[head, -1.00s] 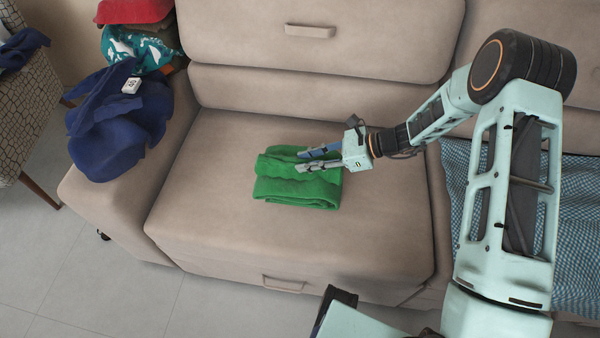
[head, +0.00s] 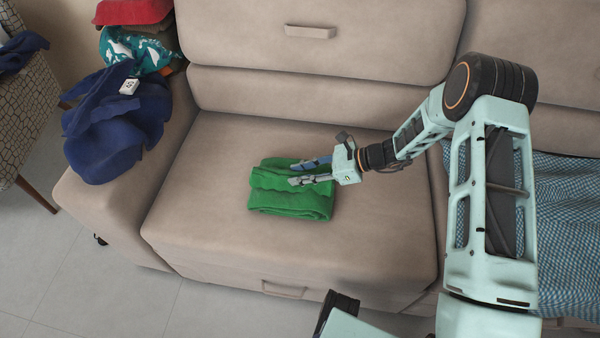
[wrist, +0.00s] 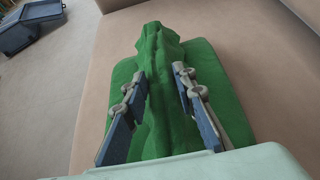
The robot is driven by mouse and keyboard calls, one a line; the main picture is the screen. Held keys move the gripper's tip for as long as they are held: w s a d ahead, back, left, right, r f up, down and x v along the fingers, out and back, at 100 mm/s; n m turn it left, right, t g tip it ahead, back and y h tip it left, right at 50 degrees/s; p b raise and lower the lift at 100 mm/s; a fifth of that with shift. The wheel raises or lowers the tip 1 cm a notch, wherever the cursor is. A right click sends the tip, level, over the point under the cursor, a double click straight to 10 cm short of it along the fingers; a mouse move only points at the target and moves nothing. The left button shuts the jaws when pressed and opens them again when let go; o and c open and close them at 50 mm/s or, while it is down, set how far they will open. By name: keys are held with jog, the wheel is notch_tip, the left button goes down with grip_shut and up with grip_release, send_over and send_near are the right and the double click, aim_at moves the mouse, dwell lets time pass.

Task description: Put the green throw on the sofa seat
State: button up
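The green throw (head: 290,203) is a folded bundle over the middle of the beige sofa seat (head: 200,215). It rests on the seat or very close to it; I cannot tell if there is a gap below. My gripper (head: 296,172) reaches in from the right, over the throw's upper part. In the wrist view, the two fingers (wrist: 158,88) stand on either side of a raised ridge of the throw (wrist: 160,45), with the cloth pinched between them. The rest of the throw spreads flat to both sides. Its underside is hidden.
Dark blue cloth (head: 115,135) hangs over the left armrest, with a teal patterned cloth (head: 140,50) and a red item (head: 130,12) behind. A blue checked cloth (head: 570,230) covers the right seat. A patterned chair (head: 25,100) stands at far left. The seat around the throw is clear.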

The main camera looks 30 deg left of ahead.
jog(key=o, duration=0.3)
jog(key=shift+r, duration=0.1)
jog(key=shift+w+d+r, duration=0.1)
jog(key=shift+d+r, duration=0.05)
jog(key=shift+r, duration=0.05)
jog(key=p+v, duration=0.2)
jog(key=v, duration=0.9)
jog(key=shift+d, duration=0.3)
jog(key=shift+w+r, duration=0.1)
jog(key=shift+r, duration=0.05)
